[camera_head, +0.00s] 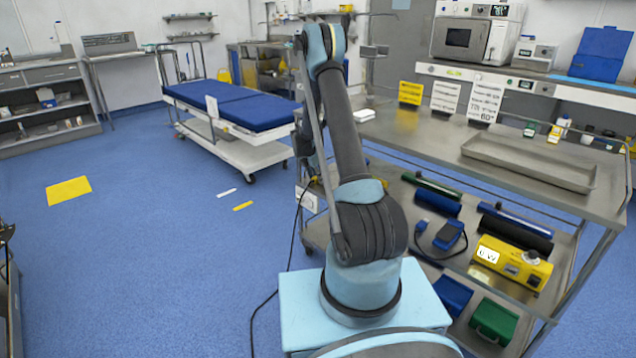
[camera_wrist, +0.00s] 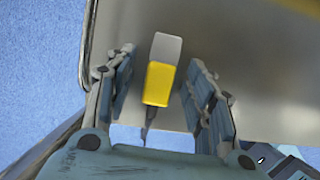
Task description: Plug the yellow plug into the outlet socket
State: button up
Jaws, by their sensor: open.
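The yellow plug (camera_wrist: 158,85) is in the wrist view, with a grey front end pointing up the picture and a dark cord at its lower end. It lies over a bare metal surface. My gripper (camera_wrist: 159,62) is open, with one finger on each side of the plug and a visible gap on both sides. In the head view my arm hides the gripper, and I cannot make out the plug for sure. A white plate (camera_head: 307,198) on the left side of the metal cart may be the outlet socket; its openings are too small to tell.
The metal cart (camera_head: 440,135) carries a shallow tray (camera_head: 530,162) on top. Its lower shelf holds a yellow device (camera_head: 512,265), a blue handheld device (camera_head: 448,236) and several rolls. A black cable (camera_head: 289,250) hangs to the floor. A blue-topped bed (camera_head: 235,105) stands behind; floor at left is mostly clear.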

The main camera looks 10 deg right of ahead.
jog(key=c, duration=1.2)
jog(key=shift+o, duration=0.2)
jog(key=shift+r, duration=0.15)
jog(key=shift+r, duration=0.65)
notch_tip(320, 180, up, 2)
jog(key=shift+a+r, duration=0.1)
jog(key=shift+r, duration=0.05)
jog(key=s+a, duration=1)
jog(key=a, duration=0.4)
jog(key=shift+s+a, duration=0.15)
jog(key=shift+a, duration=0.15)
